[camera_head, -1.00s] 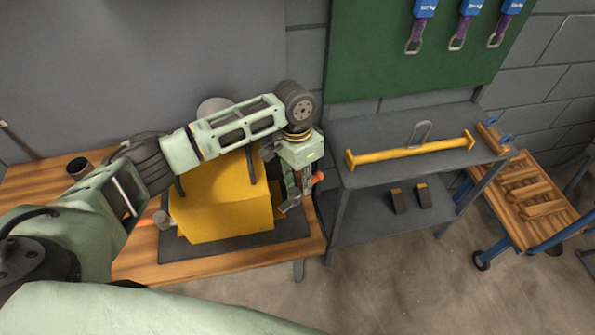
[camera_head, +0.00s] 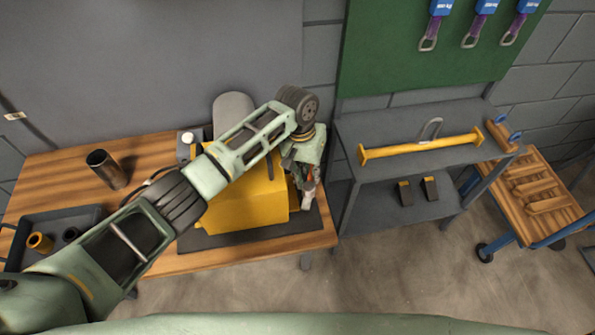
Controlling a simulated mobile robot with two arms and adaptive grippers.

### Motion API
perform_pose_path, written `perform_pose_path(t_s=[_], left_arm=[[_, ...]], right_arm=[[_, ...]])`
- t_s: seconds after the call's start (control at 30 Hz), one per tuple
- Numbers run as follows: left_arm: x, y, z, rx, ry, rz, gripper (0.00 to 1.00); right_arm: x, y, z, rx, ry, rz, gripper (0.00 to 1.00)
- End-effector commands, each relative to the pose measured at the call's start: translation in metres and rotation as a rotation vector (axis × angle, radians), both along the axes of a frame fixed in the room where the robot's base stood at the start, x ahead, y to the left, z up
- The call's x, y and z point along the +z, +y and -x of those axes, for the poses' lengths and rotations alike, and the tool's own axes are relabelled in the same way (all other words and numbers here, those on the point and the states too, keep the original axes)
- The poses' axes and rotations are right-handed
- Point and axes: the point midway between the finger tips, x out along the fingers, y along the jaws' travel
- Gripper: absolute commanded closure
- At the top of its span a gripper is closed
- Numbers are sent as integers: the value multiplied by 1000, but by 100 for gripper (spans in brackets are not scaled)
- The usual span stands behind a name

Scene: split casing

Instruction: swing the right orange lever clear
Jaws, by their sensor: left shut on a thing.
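The yellow casing (camera_head: 240,207) sits on a dark mat (camera_head: 250,236) on the wooden table. My left arm reaches across in front of it, hiding much of its top and left part. My left gripper (camera_head: 308,192) points down at the casing's right side. It is shut on the right orange lever (camera_head: 309,172), of which only a small orange-red bit shows among the fingers. The rest of the lever and its pivot are hidden. My right gripper is not in view.
A dark cup (camera_head: 106,169) and a grey tray (camera_head: 84,219) with small parts are on the table's left. A grey shelf (camera_head: 375,130) bearing a yellow bar (camera_head: 420,147) stands close to the right. A wooden cart (camera_head: 535,185) is beyond it.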

Motion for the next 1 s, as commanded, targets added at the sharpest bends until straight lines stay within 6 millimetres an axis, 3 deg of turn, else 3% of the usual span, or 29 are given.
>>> perform_pose_path(t_s=[0.03,0.47,0.5,0.63,1.0], left_arm=[[4,-11,1,-1,-1,22,100],[5,-14,1,2,-5,23,100],[5,-14,0,2,-5,23,78],[5,-13,0,2,-6,21,67],[3,-9,0,3,-4,13,67]], right_arm=[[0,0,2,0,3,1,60],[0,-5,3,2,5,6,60],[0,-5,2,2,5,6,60],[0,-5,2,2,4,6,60],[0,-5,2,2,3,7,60]])
